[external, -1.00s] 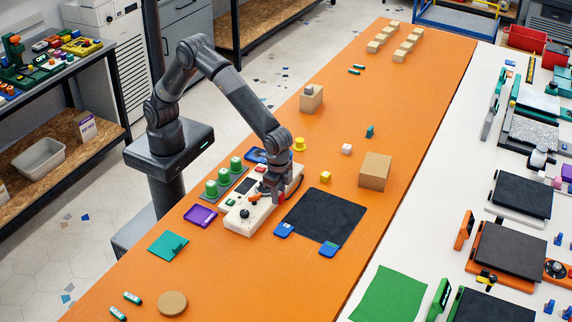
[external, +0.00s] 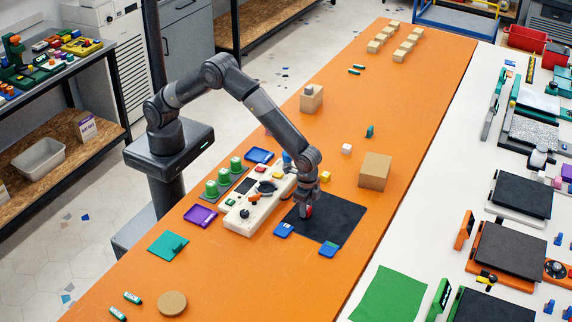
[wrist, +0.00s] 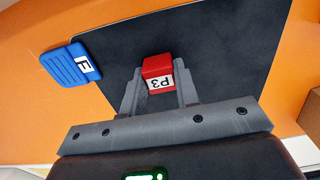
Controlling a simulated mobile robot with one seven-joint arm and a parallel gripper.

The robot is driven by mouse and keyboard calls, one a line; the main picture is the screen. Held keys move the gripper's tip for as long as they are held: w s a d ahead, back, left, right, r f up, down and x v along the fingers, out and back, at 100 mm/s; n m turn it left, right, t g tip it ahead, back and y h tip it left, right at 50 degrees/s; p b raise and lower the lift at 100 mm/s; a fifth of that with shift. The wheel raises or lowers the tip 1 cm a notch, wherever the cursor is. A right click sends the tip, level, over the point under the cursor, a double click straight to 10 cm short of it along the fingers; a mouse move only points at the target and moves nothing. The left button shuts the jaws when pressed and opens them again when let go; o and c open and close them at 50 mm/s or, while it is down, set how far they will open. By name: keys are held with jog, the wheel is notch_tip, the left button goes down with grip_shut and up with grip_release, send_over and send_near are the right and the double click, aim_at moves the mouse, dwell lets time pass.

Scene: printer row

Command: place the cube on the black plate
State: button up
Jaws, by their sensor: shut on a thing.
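The red cube, labelled P3, is between my fingers in the wrist view (wrist: 157,67), and a bit of its red shows in the external view (external: 309,211). My gripper (external: 306,210) is shut on it, and the two fingers also show in the wrist view (wrist: 158,88). The black plate (external: 338,218) lies flat on the orange table, and it also fills the middle of the wrist view (wrist: 215,45). The cube is over the plate's left part in the external view. I cannot tell whether it touches the plate.
Two blue tags (external: 283,230) (external: 328,250) sit at the plate's near edge. A white control panel (external: 240,215) stands left of the plate. A yellow cube (external: 325,176), a white cube (external: 347,149) and a cardboard-coloured box (external: 375,172) stand beyond it.

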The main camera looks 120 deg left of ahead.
jog(key=o, duration=0.9)
jog(key=shift+o, duration=0.2)
jog(key=s+a+r+t, duration=0.1)
jog(key=s+r, duration=0.3)
jog(key=r, duration=0.7)
jog(key=s+a+r, duration=0.1)
jog(key=s+r, duration=0.2)
jog(key=r, duration=0.8)
jog(key=s+a+r+t, duration=0.2)
jog(key=s+r, duration=0.6)
jog(key=s, duration=0.5)
jog(key=s+a+f+t, duration=0.1)
jog(key=s+a+t, duration=0.1)
jog(key=s, duration=2.1)
jog(key=shift+f+t, duration=0.3)
jog(key=shift+f, duration=0.1)
